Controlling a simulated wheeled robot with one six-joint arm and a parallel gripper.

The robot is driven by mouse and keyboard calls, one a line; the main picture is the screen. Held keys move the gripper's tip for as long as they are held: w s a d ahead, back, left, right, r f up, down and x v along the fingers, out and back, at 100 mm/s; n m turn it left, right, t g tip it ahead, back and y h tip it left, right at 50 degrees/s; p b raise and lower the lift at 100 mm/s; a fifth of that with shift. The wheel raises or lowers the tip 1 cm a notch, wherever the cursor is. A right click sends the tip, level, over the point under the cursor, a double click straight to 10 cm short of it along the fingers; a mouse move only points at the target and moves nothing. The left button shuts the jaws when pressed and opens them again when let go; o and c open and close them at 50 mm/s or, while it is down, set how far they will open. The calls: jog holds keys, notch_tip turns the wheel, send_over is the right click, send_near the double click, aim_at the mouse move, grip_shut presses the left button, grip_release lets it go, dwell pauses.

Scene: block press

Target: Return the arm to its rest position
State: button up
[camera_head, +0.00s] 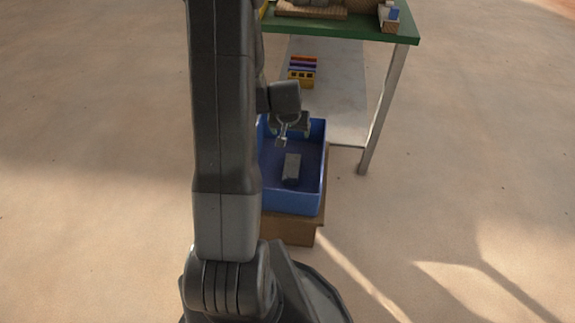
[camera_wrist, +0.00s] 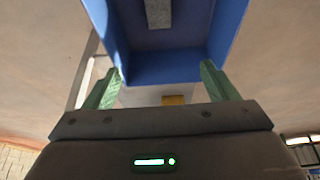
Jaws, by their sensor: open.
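My gripper (camera_wrist: 160,88) is open, with its two green-padded fingers apart and nothing between them in the wrist view. In the head view my arm reaches down on the left, and the gripper (camera_head: 283,140) hangs over the far part of a blue bin (camera_head: 291,202). A grey block (camera_head: 292,168) lies inside the bin, apart from the gripper. The wrist view also shows the blue bin (camera_wrist: 165,68) beyond the fingers, with the grey block (camera_wrist: 158,14) at the top edge. My arm hides the bin's left side in the head view.
The bin stands on a brown box (camera_head: 290,233). Behind it is a green-topped table (camera_head: 345,27) with metal legs and items on top. A multicoloured crate (camera_head: 302,71) sits on the table's lower shelf (camera_head: 340,110). The floor to the right is clear.

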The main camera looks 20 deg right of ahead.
jog(key=b+x, duration=0.5)
jog(key=x, duration=1)
notch_tip(320, 180, up, 5)
jog(key=p, duration=0.3)
jog(key=shift+s+f, duration=0.1)
jog(key=shift+s, duration=0.1)
jog(key=shift+f, duration=0.15)
